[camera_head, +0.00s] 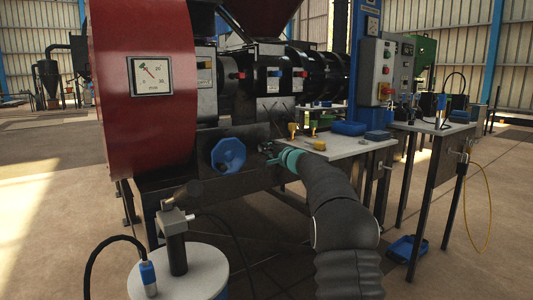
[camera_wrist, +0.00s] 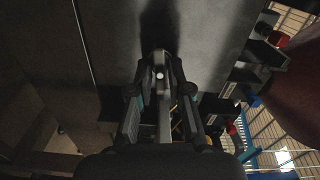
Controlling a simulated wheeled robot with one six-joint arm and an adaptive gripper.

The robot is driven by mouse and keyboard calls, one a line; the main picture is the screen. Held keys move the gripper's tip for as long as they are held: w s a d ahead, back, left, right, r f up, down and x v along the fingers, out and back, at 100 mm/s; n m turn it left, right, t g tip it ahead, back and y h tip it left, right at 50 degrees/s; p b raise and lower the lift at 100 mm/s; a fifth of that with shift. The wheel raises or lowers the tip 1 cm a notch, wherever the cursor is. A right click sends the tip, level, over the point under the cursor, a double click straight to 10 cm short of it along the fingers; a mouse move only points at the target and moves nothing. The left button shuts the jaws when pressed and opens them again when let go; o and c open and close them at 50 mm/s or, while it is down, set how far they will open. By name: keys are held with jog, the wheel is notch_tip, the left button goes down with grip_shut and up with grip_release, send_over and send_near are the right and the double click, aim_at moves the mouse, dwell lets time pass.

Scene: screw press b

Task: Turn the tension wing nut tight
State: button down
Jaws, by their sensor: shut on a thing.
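My gripper (camera_head: 268,150) reaches the dark front panel of the press (camera_head: 235,135), just right of the blue handwheel (camera_head: 228,155). In the wrist view my gripper (camera_wrist: 160,72) has its fingers close together around a small part with a light round end, against the grey panel. This part sits where a wing nut could be, but its wings are hidden between the fingers and I cannot tell its shape. In the head view my arm and fingers cover it.
A red guard with a dial (camera_head: 150,77) stands left of my gripper. A table (camera_head: 345,147) with brass fittings (camera_head: 316,144) and a blue tray (camera_head: 349,128) is close on the right. A round white stand (camera_head: 185,280) with a post is in front on the left.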

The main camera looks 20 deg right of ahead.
jog(key=m+p, duration=0.2)
jog(key=m, duration=0.9)
jog(key=shift+f+m, duration=0.1)
jog(key=shift+m, duration=0.3)
dwell(0.3)
jog(key=c, duration=1.2)
grip_release()
jog(key=shift+c, duration=0.2)
jog(key=v, duration=1.2)
